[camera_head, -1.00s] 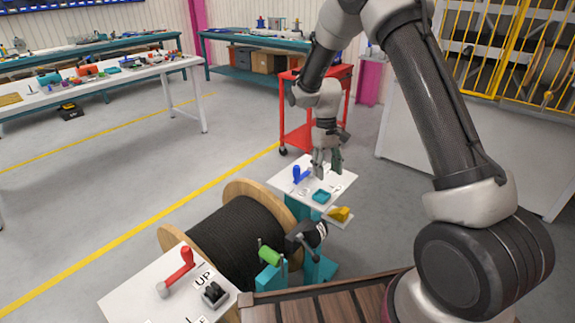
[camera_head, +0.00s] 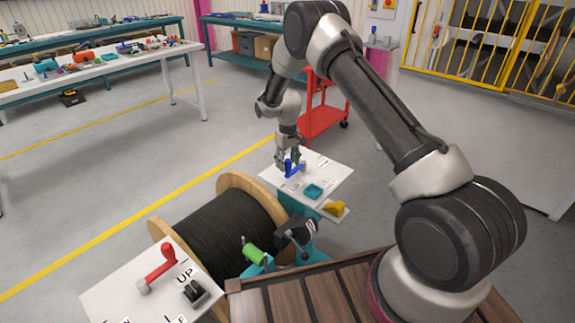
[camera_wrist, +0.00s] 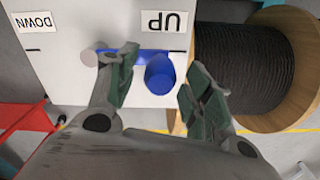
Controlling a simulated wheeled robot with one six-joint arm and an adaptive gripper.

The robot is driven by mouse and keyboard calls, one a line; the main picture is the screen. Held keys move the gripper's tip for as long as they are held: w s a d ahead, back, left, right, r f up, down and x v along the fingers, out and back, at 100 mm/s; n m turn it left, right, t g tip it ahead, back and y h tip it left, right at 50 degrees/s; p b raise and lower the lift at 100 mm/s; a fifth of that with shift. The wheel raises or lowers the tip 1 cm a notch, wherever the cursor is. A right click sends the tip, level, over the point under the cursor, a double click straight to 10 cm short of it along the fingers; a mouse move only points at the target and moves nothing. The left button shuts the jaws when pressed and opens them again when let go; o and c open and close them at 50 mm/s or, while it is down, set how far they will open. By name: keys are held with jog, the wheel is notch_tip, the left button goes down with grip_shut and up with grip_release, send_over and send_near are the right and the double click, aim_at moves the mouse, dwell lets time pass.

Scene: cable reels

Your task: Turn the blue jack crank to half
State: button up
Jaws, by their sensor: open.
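The blue jack crank (camera_head: 292,169) stands on the far white panel (camera_head: 328,174). In the wrist view its round blue knob (camera_wrist: 160,76) faces me, with the blue arm running left to a grey hub (camera_wrist: 90,57). My gripper (camera_head: 288,158) is over the crank, pointing down. In the wrist view my open gripper (camera_wrist: 160,85) has one finger left of the knob, over the crank arm, and one to its right. No contact with the knob is clear. The labels UP (camera_wrist: 164,22) and DOWN (camera_wrist: 34,22) lie on the panel.
A wooden cable reel (camera_head: 232,235) stands between the far panel and a near panel with a red crank (camera_head: 160,264). A green handle (camera_head: 254,253) and yellow piece (camera_head: 334,208) are close by. A red cart (camera_head: 325,115) is behind. Open floor lies left.

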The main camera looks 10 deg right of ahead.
jog(key=shift+f, duration=0.8)
grip_shut()
jog(key=shift+s, duration=0.1)
